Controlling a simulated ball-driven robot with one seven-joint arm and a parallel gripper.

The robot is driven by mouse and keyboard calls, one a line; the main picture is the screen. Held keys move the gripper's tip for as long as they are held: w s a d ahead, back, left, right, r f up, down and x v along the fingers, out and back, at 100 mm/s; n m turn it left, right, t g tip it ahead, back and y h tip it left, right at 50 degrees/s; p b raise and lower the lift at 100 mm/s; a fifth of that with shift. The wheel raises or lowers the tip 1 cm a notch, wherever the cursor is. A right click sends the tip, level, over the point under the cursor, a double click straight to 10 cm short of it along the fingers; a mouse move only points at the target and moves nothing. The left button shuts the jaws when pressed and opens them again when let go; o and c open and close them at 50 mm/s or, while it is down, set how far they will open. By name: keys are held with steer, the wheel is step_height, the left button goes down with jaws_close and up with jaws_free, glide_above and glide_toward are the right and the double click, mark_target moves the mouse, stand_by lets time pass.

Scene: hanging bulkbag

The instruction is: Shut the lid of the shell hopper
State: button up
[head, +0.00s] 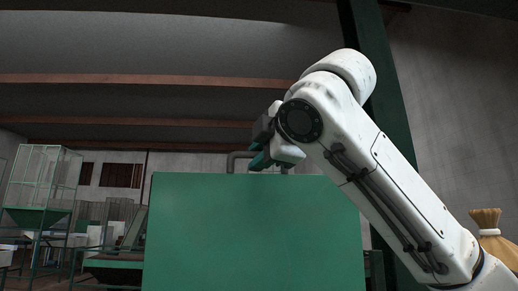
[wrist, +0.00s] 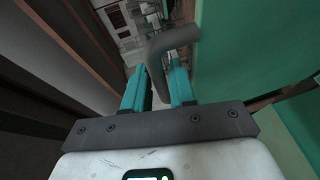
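The large green panel (head: 250,235), which looks like the hopper's lid, stands upright in the head view. It also fills the right side of the wrist view (wrist: 245,60). A grey bent bar handle (head: 232,160) rises at its top edge. My gripper (head: 258,160) is at that edge, its teal fingers beside the handle. In the wrist view my gripper (wrist: 160,82) has its fingers apart, with the handle (wrist: 174,40) running down between them. I cannot tell whether the fingers touch it. The hopper's body and opening are hidden behind or below the panel.
A dark green post (head: 400,130) stands behind my arm. A tan sack (head: 487,220) is at the far right. A caged green-and-white frame (head: 45,180) and other machinery stand at the left. The space above the panel is open.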

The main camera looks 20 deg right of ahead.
steer(key=shift+w, duration=0.2)
jaws_close()
stand_by(0.4)
